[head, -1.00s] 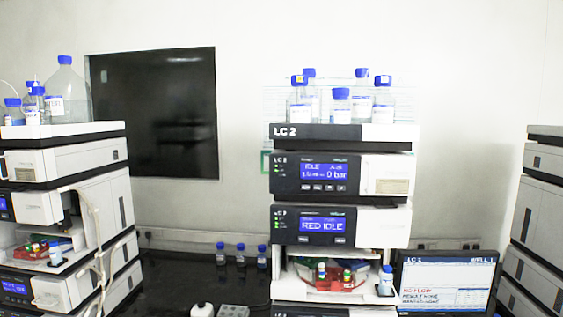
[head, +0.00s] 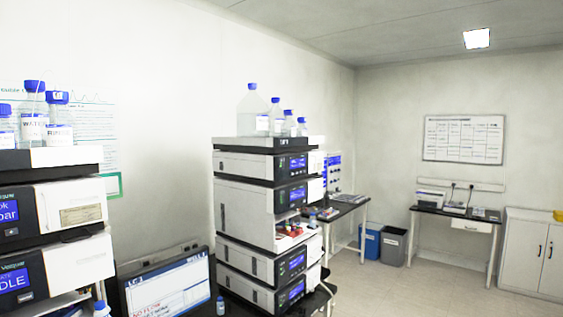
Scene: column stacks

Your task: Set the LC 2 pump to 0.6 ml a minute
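The stack that bears the LC 2 name in the earlier picture stands cut off at the left edge of the head view. Its upper module, the pump (head: 62,207), shows part of a blue display (head: 8,212) with a piece of text ending in "bar". Its flow value, its name plate and most of its keys are outside the frame. Below it another module (head: 75,262) shows "DLE" on its blue display. Neither of my grippers is in view.
A monitor (head: 168,292) stands right of this stack, with a small blue-capped bottle (head: 220,306) beside it. Another instrument stack (head: 245,208) with bottles on top stands in the middle. Open floor (head: 400,290) lies to the right, with bins (head: 392,246), a desk (head: 455,220) and a cabinet (head: 530,255).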

